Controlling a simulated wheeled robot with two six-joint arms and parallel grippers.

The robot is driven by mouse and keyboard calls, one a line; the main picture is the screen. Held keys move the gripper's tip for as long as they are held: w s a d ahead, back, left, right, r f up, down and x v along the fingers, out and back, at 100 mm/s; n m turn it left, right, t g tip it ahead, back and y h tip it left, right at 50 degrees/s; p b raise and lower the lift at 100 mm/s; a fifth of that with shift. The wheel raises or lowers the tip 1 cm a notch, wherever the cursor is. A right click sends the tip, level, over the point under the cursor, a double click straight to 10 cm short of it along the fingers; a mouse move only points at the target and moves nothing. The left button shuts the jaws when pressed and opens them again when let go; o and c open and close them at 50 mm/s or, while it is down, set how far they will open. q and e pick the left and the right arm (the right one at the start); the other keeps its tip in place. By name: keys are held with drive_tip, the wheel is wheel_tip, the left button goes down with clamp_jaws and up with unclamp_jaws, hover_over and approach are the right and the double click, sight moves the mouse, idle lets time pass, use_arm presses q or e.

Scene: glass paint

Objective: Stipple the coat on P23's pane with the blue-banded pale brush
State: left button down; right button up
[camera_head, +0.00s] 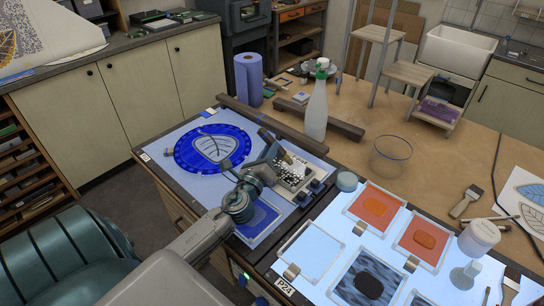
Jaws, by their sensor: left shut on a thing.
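My left gripper (268,160) is over the left light panel, shut on a slim dark-and-tan thing. It may be a brush, but I cannot make out a blue band. A blue pane with a dark oval (262,216) lies below my wrist, partly covered by the arm. A round blue pane with a pale leaf shape (212,146) lies to the left of the gripper. The left panel's label (145,157) is too small to read; the right panel's label (284,287) reads P24. My right gripper is out of view.
A speckled tray (293,174) is right beside the gripper. A pale bottle (316,110), clear bowl (391,156) and blue roll (248,78) stand behind. Orange panes (375,206) and a grey patterned pane (367,279) lie on the right panel. A flat brush (466,201) lies on the wooden bench.

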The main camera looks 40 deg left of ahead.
use_arm(q)
drive_tip(key=shift+w+a+b, duration=0.2)
drive_tip(key=shift+w+a, duration=0.25)
drive_tip(key=shift+a, duration=0.35)
drive_tip(key=shift+w+a+b, duration=0.15)
drive_tip(key=shift+w+a, duration=0.3)
drive_tip(key=shift+a, duration=0.3)
drive_tip(key=shift+w+a+b, duration=0.2)
drive_tip(key=shift+w+a, duration=0.25)
drive_tip(key=shift+a, duration=0.35)
drive_tip(key=shift+f+b, duration=0.75)
drive_tip(key=shift+f, duration=0.1)
